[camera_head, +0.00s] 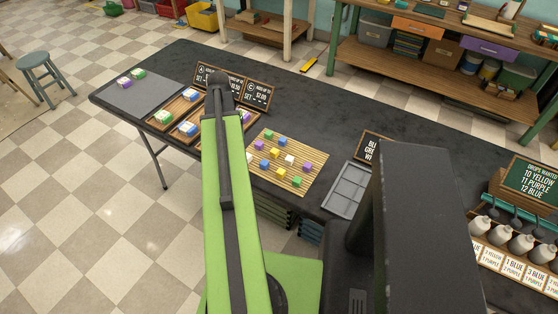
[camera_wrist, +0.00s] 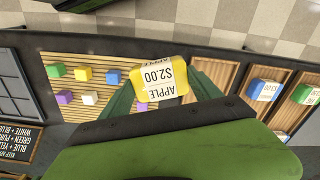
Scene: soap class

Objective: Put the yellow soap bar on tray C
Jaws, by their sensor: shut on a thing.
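The yellow soap bar (camera_wrist: 181,77) has a white "APPLE $2.00" label and shows in the wrist view. My gripper (camera_wrist: 155,88) is shut on it, with a green finger on each side. The bar is above the edge of the slatted mat. The wooden tray (camera_wrist: 230,72) just right of the bar is partly hidden by my gripper; it appears to be tray C. In the head view the sign for C (camera_head: 258,94) stands behind my arm, which hides most of that tray, the gripper and the held bar.
Wooden trays with white-labelled blue (camera_wrist: 264,90) and green (camera_wrist: 306,94) bars lie further right in the wrist view. The slatted mat (camera_head: 262,180) holds several coloured cubes. A grey sectioned tray (camera_head: 346,190) lies right of it. A grey mat (camera_head: 135,97) is at the far left.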

